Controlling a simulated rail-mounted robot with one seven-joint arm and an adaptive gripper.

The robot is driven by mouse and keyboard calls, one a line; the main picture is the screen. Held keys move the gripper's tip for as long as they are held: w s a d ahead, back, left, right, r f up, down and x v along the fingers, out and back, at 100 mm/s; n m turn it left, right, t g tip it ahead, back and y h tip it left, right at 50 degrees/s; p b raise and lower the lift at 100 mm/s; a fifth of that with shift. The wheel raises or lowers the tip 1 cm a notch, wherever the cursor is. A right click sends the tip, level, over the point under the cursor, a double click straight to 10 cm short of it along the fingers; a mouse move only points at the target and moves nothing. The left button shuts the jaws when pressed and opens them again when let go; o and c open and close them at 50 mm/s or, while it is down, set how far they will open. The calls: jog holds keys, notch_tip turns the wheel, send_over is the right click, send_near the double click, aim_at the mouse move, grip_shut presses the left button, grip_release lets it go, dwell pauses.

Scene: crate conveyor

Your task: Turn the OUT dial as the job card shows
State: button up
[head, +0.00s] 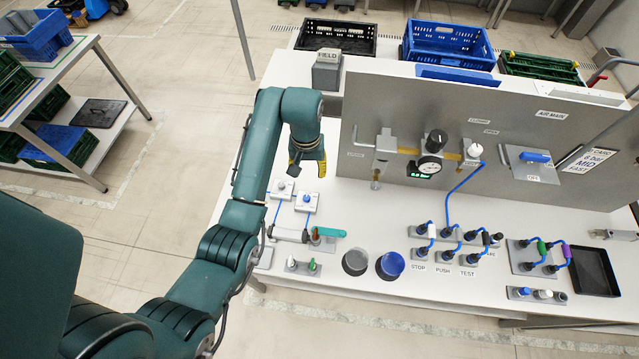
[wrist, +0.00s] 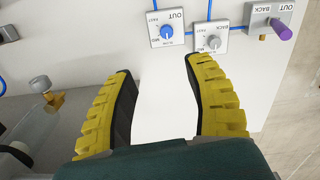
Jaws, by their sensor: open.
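The OUT dial is a small blue knob (wrist: 167,31) on a white plate marked OUT, with speed words around it, at the top of the wrist view. In the head view its blue knob (head: 307,199) is on the bench by my arm. I cannot tell which word its pointer faces. My gripper (wrist: 157,72) is open and empty, its yellow-padded fingers apart, with the dial beyond their tips. In the head view my gripper (head: 308,170) hangs above and behind the dials. The job card (head: 597,160) is on the grey panel at right; its small text seems to include MID and FAST.
The BACK dial, a grey knob (wrist: 214,42), sits right beside the OUT dial. A purple-ended fitting (wrist: 281,28) is further right. A brass fitting (wrist: 54,101) is at left. The upright panel (head: 400,100) carries a gauge (head: 428,166). Bare bench lies between my fingers.

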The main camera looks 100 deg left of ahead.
aim_at(307, 197)
jog(key=f+b, duration=0.1)
jog(key=f, duration=0.4)
jog(key=f+b, duration=0.1)
jog(key=f, duration=0.5)
jog(key=s+f+b, duration=0.1)
jog(key=f, duration=0.4)
jog(key=shift+s+a+f, duration=0.1)
jog(key=shift+f, duration=0.05)
jog(key=shift+c, duration=0.5)
grip_shut()
